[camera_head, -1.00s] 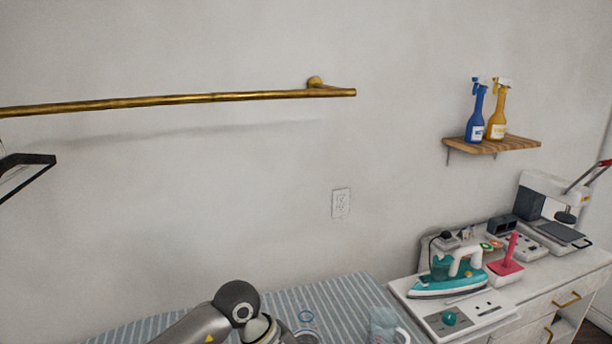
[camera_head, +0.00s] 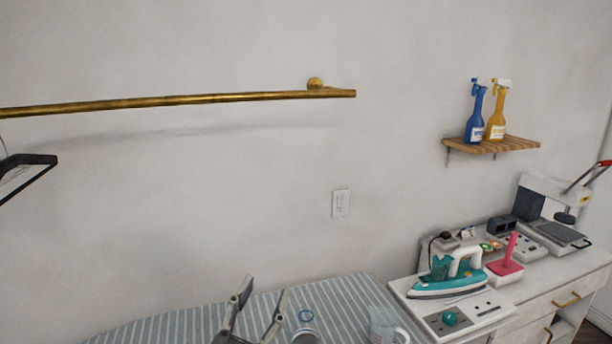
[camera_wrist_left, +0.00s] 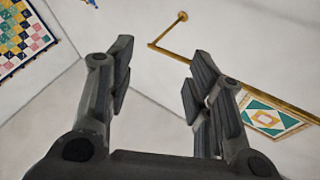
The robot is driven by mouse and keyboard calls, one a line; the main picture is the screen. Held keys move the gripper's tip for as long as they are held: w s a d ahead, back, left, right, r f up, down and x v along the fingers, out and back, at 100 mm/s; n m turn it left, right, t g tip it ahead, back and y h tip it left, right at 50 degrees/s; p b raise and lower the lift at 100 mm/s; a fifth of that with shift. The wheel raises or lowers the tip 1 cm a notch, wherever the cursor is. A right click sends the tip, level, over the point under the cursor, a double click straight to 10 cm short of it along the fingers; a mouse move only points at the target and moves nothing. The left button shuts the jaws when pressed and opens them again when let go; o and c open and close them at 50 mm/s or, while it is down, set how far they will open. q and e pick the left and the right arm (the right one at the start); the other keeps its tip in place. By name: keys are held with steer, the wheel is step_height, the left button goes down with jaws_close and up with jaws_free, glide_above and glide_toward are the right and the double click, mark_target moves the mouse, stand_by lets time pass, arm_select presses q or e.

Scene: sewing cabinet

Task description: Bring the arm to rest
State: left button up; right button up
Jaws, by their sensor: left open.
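My left gripper (camera_head: 264,290) is at the bottom of the head view, its two grey fingers pointing up over the striped ironing board (camera_head: 345,303). It is open with nothing between the fingers. The rest of my left arm is out of the head view. My right gripper does not show.
A teal iron (camera_head: 440,285) stands on the white cabinet. A brass rail (camera_head: 210,99) and wooden shelf (camera_head: 500,145) project from the wall.

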arm_select(q)
steer(key=s+a+f+n+g+y, duration=0.35)
steer(key=a+f, duration=0.25)
steer(key=f, duration=0.3)
steer(key=s+a+f+n+g+y, duration=0.35)
steer(key=a+f+y, duration=0.2)
steer(key=f, duration=0.35)
steer(key=s+a+f+m+g+h, duration=0.1)
steer(key=s+f+g, duration=0.45)
steer(key=s, duration=0.45)
steer(key=s+a+f+m+g+h, duration=0.1)
steer(key=s+f+g, duration=0.45)
steer(key=s, duration=0.45)
step_height(320, 180, down, 27)
steer(key=s+b, duration=0.1)
steer(key=s+a+f+g+b, duration=0.1)
steer(key=s+a+f, duration=0.1)
steer(key=s+f, duration=1.5)
steer(key=shift+a+f+g, duration=0.25)
steer(key=shift+f+g, duration=0.05)
steer(key=shift+f, duration=0.05)
